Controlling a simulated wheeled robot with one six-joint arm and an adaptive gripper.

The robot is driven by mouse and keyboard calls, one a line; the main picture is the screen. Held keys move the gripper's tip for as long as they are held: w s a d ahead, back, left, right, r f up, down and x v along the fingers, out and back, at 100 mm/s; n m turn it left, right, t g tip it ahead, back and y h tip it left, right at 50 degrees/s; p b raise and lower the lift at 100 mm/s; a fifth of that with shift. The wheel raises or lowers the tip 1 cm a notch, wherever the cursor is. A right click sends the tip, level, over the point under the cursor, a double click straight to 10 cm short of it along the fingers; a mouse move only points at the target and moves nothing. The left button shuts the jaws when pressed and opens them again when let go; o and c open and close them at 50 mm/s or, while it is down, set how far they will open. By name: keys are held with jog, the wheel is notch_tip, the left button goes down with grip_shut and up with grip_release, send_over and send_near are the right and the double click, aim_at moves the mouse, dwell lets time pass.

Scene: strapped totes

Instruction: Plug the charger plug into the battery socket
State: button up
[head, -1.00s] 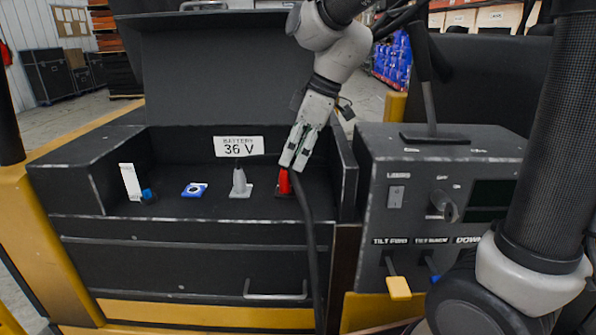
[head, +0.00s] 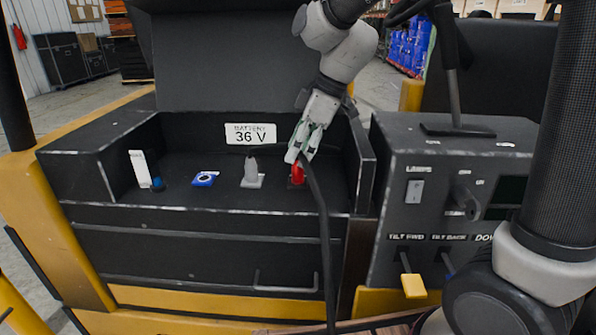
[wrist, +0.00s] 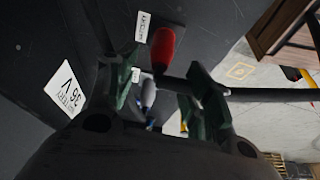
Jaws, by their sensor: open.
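The battery box bears a "36 V" label (head: 250,134); the label also shows in the wrist view (wrist: 67,88). On its floor stand a blue square socket with a pale ring (head: 205,179), an upright grey piece (head: 251,172) and an upright red piece (head: 297,174). My gripper (head: 302,150) is open, pointing down just above the red piece. In the wrist view, the red piece (wrist: 163,48) appears beyond the gap between my fingers (wrist: 166,80), apart from them. A black cable (head: 322,230) passes by my fingertips and hangs over the box front; its plug end is unclear.
A white upright piece (head: 140,168) with a blue knob stands at the box's left. The raised lid (head: 215,70) is behind, and the box's right wall (head: 364,170) is close to my gripper. A control console (head: 420,200) with levers stands to the right.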

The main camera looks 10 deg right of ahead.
jog(key=x, duration=0.5)
jog(key=shift+w+f, duration=0.1)
jog(key=shift+w, duration=0.05)
jog(key=c, duration=1.1)
notch_tip(320, 180, up, 18)
jog(key=shift+r, duration=0.1)
